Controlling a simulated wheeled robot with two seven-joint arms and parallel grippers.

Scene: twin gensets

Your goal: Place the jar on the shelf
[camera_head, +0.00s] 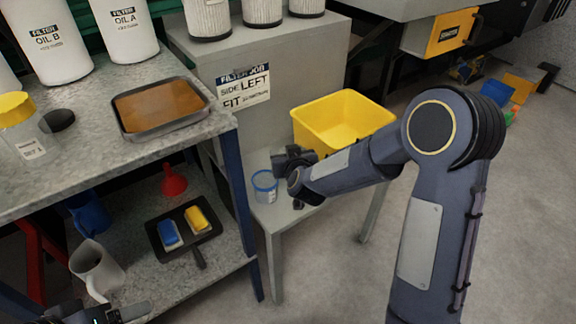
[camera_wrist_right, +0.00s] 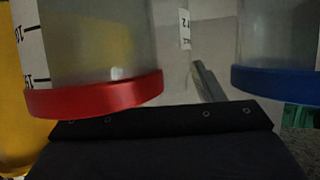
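A clear jar with a yellow lid (camera_head: 22,125) stands on the left worktop. A clear container with a blue rim (camera_head: 265,186) stands on the low grey stand, just left of my right gripper (camera_head: 288,172). In the right wrist view a clear container with a red band (camera_wrist_right: 95,95) is close to the camera, and a blue-banded one (camera_wrist_right: 275,84) is at the right. The red-banded one cannot be made out in the head view. My right fingers are not clear, so whether they hold anything cannot be told. My left gripper (camera_head: 108,314) shows only partly at the bottom left.
A yellow bin (camera_head: 340,120) stands right behind my right gripper. The lower shelf (camera_head: 130,225) of the left bench holds a dark pan (camera_head: 185,235) with blue and yellow items, a red funnel (camera_head: 173,182) and a white jug (camera_head: 97,270). An oil-coloured tray (camera_head: 160,106) sits on the worktop.

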